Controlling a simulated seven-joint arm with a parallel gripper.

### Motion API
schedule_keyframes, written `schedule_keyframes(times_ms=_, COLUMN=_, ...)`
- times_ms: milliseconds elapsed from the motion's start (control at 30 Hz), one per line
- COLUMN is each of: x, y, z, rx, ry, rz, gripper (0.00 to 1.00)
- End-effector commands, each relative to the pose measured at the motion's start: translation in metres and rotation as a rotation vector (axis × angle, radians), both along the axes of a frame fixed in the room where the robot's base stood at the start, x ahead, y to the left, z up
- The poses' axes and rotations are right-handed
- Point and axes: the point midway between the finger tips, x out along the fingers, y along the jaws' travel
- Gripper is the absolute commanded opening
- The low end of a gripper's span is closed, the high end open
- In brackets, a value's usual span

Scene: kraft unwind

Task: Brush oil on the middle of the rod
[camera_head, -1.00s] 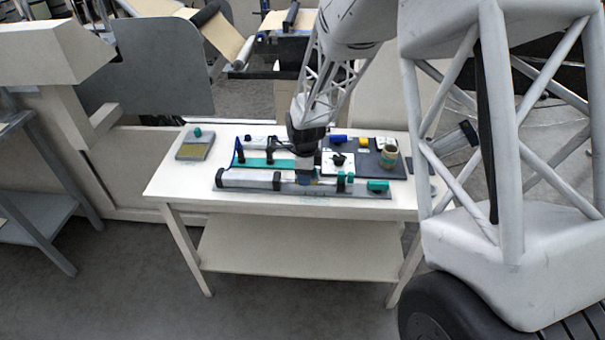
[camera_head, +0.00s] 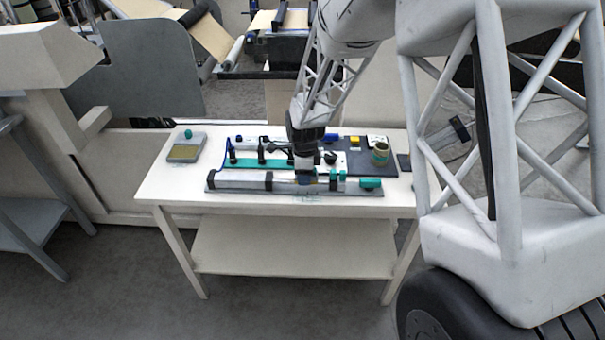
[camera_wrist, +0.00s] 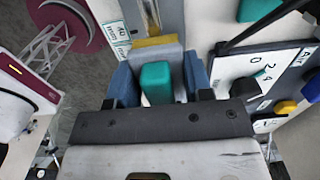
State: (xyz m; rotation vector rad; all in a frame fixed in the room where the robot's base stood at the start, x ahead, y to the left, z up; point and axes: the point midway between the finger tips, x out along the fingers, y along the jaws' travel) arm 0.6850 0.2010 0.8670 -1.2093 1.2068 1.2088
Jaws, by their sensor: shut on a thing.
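My gripper (camera_head: 305,181) points down over the front of the table, at the right-hand part of a long pale rod (camera_head: 240,179) with dark bands. In the wrist view its two blue fingers (camera_wrist: 159,80) are shut on the teal grip of a brush (camera_wrist: 155,84). The brush has a grey block and a yellow strip along its far edge. In the head view the gripper hides the brush and the part of the rod under it. I cannot tell whether the brush touches the rod.
A grey tray with a yellowish inside (camera_head: 184,153) and a teal knob stands at the back left.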

Motion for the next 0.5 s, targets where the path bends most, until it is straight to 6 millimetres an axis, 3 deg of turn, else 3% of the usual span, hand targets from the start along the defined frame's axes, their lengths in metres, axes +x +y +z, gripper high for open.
schedule_keyframes(times_ms=500, x=0.000, y=-0.020, z=-0.002, rx=-0.001, ry=0.002, rz=0.000, gripper=0.28)
